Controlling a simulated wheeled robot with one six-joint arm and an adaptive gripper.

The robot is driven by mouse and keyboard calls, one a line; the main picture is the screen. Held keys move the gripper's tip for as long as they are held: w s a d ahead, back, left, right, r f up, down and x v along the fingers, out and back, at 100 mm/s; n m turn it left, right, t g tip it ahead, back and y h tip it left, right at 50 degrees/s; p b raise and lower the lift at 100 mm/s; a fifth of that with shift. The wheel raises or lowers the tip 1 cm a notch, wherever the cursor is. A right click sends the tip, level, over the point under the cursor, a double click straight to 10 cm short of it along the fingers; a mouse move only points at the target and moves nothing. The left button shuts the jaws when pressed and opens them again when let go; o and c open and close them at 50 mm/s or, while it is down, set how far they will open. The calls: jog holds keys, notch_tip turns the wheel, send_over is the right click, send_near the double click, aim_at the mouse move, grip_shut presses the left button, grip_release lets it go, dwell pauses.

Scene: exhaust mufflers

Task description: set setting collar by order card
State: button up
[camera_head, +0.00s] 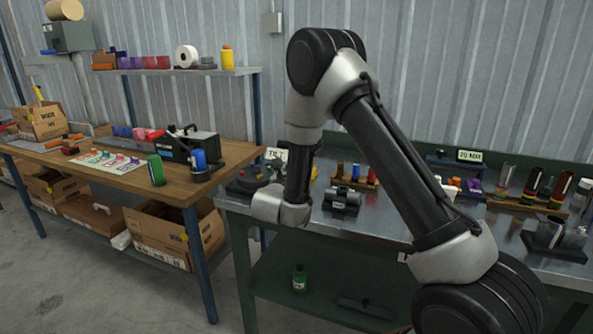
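My arm reaches down over the grey bench, and its silver wrist (272,207) is at the bench's left front edge. I cannot make out my gripper's fingers; they seem hidden behind the wrist. I cannot tell which piece is the setting collar. A white sheet with coloured marks or small pieces (108,162) lies on the wooden table; I cannot tell if it is the order card. A small sign reading "20 MM" (469,155) stands on the grey bench. Another sign (277,154), hard to read, stands behind my wrist.
The grey metal bench (385,222) holds a dark clamp-like block (341,201), racks of coloured cylinders (538,190) and a dark holder (550,234). The wooden table (190,186) carries a black machine (186,145) and a green cylinder (156,169). A green bottle (299,278) stands on the lower shelf.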

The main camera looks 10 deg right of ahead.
jog(key=shift+y, duration=0.3)
jog(key=o, duration=1.1)
jog(key=shift+c, duration=0.2)
jog(key=v, duration=1.2)
jog(key=shift+f, duration=0.2)
